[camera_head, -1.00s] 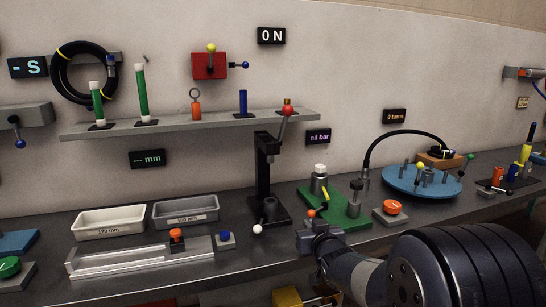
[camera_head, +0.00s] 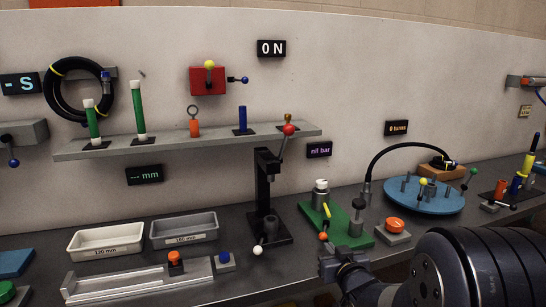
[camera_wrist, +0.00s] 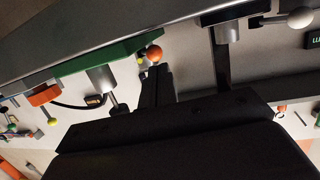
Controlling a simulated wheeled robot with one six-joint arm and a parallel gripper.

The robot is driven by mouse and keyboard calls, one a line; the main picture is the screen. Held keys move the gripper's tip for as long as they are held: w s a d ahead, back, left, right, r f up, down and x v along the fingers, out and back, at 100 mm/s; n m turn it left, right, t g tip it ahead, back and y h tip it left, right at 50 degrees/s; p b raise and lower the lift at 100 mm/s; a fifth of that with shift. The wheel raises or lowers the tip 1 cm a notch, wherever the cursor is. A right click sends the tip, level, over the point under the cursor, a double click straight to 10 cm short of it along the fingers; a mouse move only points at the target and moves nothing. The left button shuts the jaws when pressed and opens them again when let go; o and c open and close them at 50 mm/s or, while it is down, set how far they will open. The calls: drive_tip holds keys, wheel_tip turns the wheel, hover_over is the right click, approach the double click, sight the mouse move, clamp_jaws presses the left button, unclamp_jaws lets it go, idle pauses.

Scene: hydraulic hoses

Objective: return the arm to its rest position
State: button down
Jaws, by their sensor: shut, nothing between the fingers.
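My gripper (camera_head: 344,258) is in the lower middle right of the head view, just in front of the bench edge and below the green base plate (camera_head: 352,234). Its fingers are close together and hold nothing. My dark arm fills the lower right corner. In the wrist view my gripper (camera_wrist: 157,80) points up toward the bench, with an orange ball knob (camera_wrist: 154,53) of the green plate's fixture just beyond the fingertips in the picture. I cannot tell the exact gap between them.
A black press (camera_head: 265,190) with a red-knobbed lever stands left of the green plate. An orange button box (camera_head: 395,229) and a blue turntable (camera_head: 425,200) are to the right. White (camera_head: 105,241) and grey (camera_head: 184,230) trays sit on the left. Open space lies before the bench.

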drive_tip(key=v, duration=0.9)
drive_tip(key=shift+s+p, duration=0.25)
drive_tip(key=shift+p, duration=0.05)
drive_tip(key=shift+s+a+r, duration=0.1)
